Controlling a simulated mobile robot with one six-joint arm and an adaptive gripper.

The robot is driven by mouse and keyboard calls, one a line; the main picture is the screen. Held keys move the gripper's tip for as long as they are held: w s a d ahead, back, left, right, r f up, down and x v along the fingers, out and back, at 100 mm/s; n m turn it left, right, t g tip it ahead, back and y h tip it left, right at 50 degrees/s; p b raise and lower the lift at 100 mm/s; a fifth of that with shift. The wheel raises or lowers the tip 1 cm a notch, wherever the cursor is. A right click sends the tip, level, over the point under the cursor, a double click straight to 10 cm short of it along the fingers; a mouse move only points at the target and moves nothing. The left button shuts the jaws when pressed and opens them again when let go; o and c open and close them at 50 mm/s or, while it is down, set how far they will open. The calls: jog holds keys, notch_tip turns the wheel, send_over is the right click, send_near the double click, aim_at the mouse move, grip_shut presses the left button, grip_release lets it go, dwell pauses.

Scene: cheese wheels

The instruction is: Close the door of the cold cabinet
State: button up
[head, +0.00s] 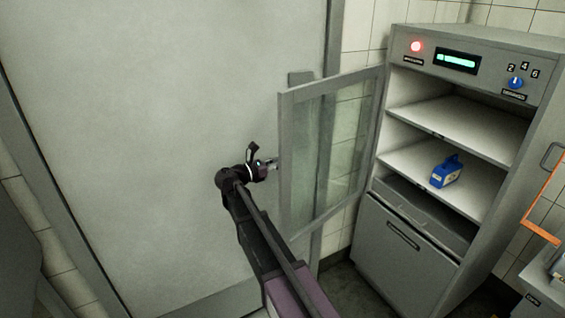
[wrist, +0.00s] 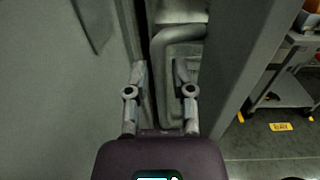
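The cold cabinet (head: 385,228) stands at the right in the head view, its upper compartment open to view. Its glazed, grey-framed door (head: 286,165) stands wide open, swung out to the left. My gripper (head: 270,163) is at the door's free edge, on its left side. In the wrist view my gripper (wrist: 160,72) has its fingers spread apart. A grey bent bar, which looks like the door handle (wrist: 160,60), shows between and beyond the fingertips. I cannot tell whether either finger touches it. The handle is mostly hidden in the head view.
A blue container (head: 446,172) sits on a cabinet shelf. A red lamp (head: 416,46), a green display and a blue knob are on the cabinet's top panel. A large grey panel (head: 150,130) lies behind my arm. An orange-edged thing (head: 545,205) stands at the far right.

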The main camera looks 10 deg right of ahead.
jog(key=shift+w+d, duration=0.25)
jog(key=shift+d, duration=0.4)
grip_shut()
jog(key=shift+s, duration=0.1)
